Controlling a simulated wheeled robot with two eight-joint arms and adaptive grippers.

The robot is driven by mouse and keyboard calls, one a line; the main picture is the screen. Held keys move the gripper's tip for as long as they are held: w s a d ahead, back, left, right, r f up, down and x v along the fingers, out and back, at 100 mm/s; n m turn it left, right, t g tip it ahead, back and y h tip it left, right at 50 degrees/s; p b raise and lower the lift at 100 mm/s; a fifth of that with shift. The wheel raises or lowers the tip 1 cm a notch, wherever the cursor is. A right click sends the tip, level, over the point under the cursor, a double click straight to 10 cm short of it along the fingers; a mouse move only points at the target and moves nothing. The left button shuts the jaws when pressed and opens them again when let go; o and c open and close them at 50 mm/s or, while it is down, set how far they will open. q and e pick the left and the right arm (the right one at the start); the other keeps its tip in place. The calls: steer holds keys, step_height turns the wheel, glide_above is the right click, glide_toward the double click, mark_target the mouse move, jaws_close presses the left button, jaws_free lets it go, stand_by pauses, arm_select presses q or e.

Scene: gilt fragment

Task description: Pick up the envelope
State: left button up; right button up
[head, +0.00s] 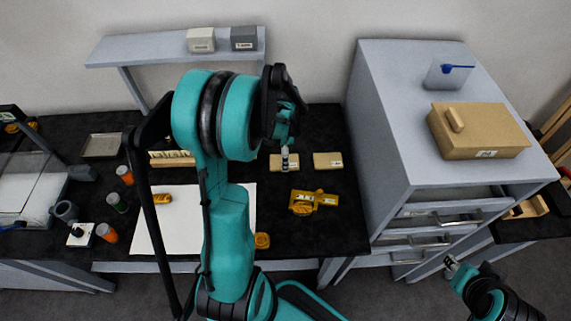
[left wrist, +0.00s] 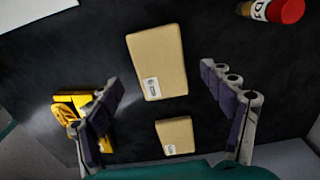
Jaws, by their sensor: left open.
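Two flat tan packets that look like envelopes lie on the black worktop. The left one (head: 276,163) is partly covered by my left gripper (head: 285,158); the right one (head: 328,160) lies clear beside it. In the left wrist view, a larger-looking packet with a white label (left wrist: 157,60) lies ahead, between the lines of the spread fingers of my left gripper (left wrist: 162,78). The other packet (left wrist: 175,137) shows lower, between the finger bases. The left gripper is open and empty above the worktop. My right gripper (head: 451,263) is low by the drawers, its jaws unclear.
A yellow tool (head: 312,201) lies nearer on the worktop (head: 338,225). A white sheet (head: 175,225) lies left. A red-capped cylinder (left wrist: 283,11) shows in the left wrist view. A grey drawer cabinet (head: 375,150) with a cardboard box (head: 480,133) on top stands right.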

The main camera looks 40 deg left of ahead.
arm_select(q)
step_height(320, 180, down, 2)
steer(key=shift+f, duration=0.25)
steer(key=shift+r, duration=0.1)
steer(key=c, duration=1)
steer(key=shift+c, duration=0.2)
